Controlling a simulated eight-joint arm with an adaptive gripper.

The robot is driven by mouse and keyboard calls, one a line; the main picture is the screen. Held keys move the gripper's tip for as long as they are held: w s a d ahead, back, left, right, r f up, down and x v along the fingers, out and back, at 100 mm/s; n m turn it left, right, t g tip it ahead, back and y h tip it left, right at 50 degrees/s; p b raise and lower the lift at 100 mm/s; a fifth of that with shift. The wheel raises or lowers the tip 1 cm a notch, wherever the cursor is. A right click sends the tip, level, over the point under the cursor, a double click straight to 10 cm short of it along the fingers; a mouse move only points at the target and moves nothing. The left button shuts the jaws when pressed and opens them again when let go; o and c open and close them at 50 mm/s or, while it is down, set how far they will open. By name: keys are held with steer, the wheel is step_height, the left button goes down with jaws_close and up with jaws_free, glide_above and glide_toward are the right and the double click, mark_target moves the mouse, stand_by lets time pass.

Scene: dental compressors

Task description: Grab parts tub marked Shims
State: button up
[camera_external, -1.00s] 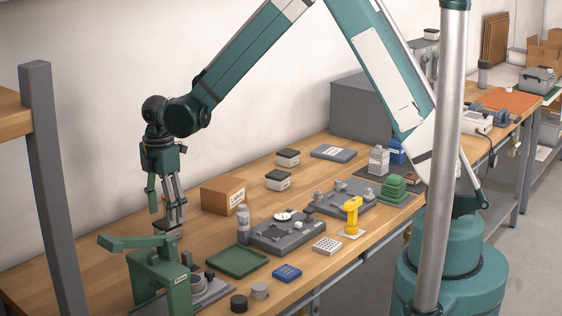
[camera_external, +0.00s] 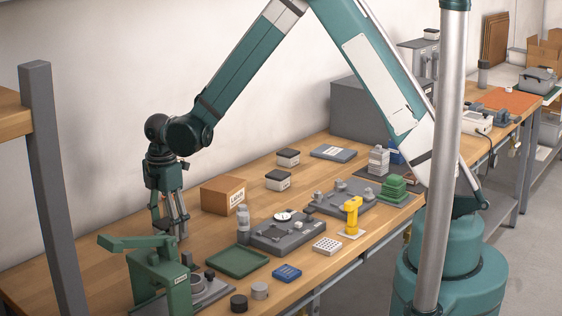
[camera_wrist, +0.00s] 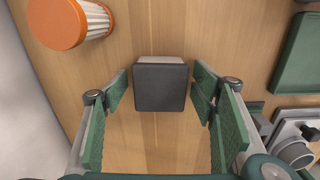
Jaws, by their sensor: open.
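A small tub with a dark square lid (camera_wrist: 160,87) and a pale side edge is centred between my fingertips in the wrist view. No marking on it can be read. My gripper (camera_wrist: 161,90) is open, with one finger on each side of the tub and a clear gap at both sides. In the external view my gripper (camera_external: 170,228) points down near the table surface behind the green press, and the tub under it cannot be made out. Two similar dark-lidded tubs stand farther back, one nearer (camera_external: 278,181) and one farther (camera_external: 288,157); their labels are unreadable.
The green press (camera_external: 160,275) stands in front of my gripper. A green tray (camera_external: 237,262) and a cardboard box (camera_external: 223,195) are to the right. An orange-ended filter (camera_wrist: 70,22) lies close to the tub. Bare wood surrounds the tub.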

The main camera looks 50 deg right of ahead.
mark_target(167, 222)
stand_by(0.4)
steer(key=c, duration=1)
steer(key=shift+r, duration=0.2)
steer(key=shift+c, duration=0.2)
steer(key=shift+r, duration=4.85)
